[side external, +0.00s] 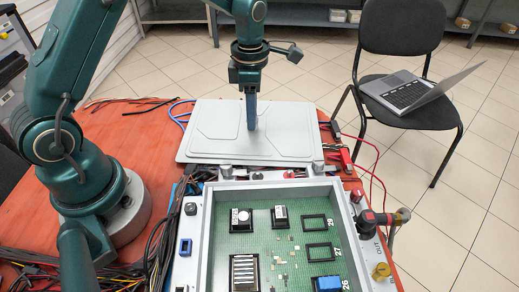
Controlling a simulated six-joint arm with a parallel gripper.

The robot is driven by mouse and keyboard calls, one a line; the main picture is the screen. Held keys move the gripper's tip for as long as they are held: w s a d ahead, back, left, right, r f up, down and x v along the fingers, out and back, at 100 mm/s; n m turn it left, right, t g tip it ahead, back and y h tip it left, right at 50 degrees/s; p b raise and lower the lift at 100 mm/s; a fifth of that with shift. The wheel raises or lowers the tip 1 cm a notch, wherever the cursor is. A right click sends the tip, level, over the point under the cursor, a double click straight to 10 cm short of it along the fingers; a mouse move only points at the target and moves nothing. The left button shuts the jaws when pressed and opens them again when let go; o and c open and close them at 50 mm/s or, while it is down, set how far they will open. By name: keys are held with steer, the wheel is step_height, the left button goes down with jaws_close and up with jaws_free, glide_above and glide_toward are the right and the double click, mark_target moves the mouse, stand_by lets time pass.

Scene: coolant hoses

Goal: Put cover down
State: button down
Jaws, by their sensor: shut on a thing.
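The cover (206,132) is a flat light-grey panel with rounded corners and a raised outline. It lies about level behind the open box (209,222), over the red table. I cannot tell whether its whole underside touches the table. My gripper (251,126) points straight down at the middle of the cover. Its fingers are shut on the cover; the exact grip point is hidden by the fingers.
The open box holds a green circuit board (283,243) with several parts and empty black frames. Red and black cables (345,150) lie right of the cover, dark cables (150,106) to the left. A chair (405,75) with a laptop (410,92) stands beyond the table.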

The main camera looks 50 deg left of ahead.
steer(key=shift+f, duration=0.35)
steer(key=shift+f, duration=0.1)
steer(key=c, duration=0.6)
jaws_free()
